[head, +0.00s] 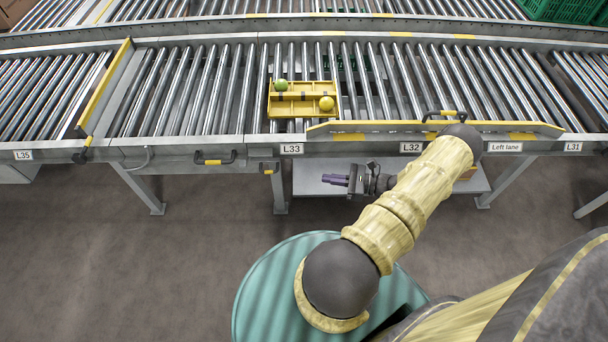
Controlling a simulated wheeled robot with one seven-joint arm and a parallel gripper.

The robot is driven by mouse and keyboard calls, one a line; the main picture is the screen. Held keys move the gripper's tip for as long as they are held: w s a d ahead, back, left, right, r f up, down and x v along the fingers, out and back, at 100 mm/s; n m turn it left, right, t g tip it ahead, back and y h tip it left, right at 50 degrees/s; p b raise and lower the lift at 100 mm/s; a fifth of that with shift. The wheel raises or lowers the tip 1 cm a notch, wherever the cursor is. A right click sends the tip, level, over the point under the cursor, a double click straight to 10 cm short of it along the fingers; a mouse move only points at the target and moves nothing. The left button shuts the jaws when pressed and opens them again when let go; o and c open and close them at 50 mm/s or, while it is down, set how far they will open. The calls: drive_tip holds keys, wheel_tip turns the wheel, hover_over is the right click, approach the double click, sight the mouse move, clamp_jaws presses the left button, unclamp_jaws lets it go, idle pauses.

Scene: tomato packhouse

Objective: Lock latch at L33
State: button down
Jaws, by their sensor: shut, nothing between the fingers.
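The L33 label (292,149) is on the grey front rail of the conveyor. Just left of and below it, a small dark and yellow fitting (268,167) hangs under the rail. Further left, a black handle with a yellow grip (215,159) sits on the rail front. I cannot tell which of these is the latch, or whether it is locked. My gripper (335,180) has purple fingers, is shut and empty, and points left. It is below the rail, right of the L33 label, apart from both fittings, over a low grey shelf.
A yellow tray (290,106) with one green and one yellow tomato rests on the rollers behind L33. A yellow bar (345,127) runs along the front edge past L32. Another yellow bar (107,85) slants across the rollers near L35. A leg (279,192) stands left of my gripper.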

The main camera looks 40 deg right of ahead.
drive_tip(key=b+x, duration=0.1)
drive_tip(key=x, duration=1.2)
drive_tip(key=shift+w+a, duration=0.25)
drive_tip(key=shift+a, duration=0.05)
